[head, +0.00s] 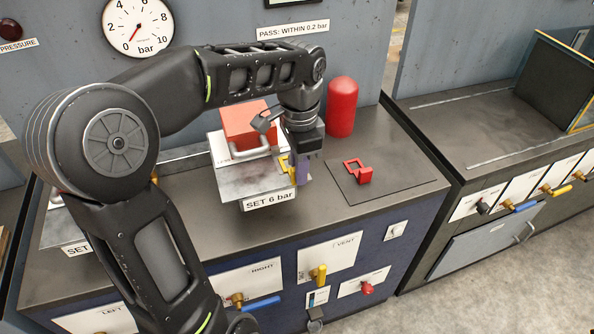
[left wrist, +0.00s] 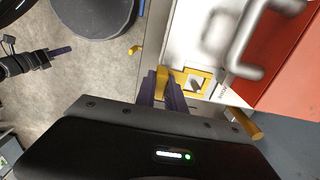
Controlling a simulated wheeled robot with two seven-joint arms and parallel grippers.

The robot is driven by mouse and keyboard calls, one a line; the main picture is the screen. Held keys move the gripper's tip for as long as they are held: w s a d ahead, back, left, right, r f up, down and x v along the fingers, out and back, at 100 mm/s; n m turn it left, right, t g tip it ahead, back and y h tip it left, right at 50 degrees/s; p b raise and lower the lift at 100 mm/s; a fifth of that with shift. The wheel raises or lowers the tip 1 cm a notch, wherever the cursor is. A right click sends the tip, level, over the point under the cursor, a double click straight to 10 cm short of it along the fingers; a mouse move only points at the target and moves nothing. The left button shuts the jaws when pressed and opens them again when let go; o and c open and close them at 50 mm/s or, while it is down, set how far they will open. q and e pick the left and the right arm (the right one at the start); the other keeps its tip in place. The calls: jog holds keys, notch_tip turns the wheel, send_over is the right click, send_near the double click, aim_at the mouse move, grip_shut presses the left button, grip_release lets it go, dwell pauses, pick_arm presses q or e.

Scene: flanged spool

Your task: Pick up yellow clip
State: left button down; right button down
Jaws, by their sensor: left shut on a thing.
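The yellow clip (head: 284,165) is a small squared frame, partly hidden by my left gripper in the head view. It shows more clearly in the left wrist view (left wrist: 190,79), beside a white surface. The fingers also show in the left wrist view (left wrist: 160,88). What seems to be my right gripper (left wrist: 60,50) shows at the left of that view, far from the clip; its jaws are unclear.
A red block (head: 248,122) with a metal handle stands behind the plate. A red cylinder (head: 341,105) stands to the right, at the back. A red clip (head: 360,171) lies on a dark mat (head: 395,179). Valves with coloured handles line the bench front.

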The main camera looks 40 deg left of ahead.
pick_arm(q)
jog(key=shift+r, duration=0.5)
notch_tip(320, 180, up, 4)
jog(key=shift+r, duration=0.2)
notch_tip(320, 180, up, 4)
jog(key=p, duration=0.3)
jog(key=shift+f, duration=0.1)
jog(key=shift+r+p, duration=0.5)
jog(key=shift+p, duration=0.05)
jog(key=shift+f, duration=0.1)
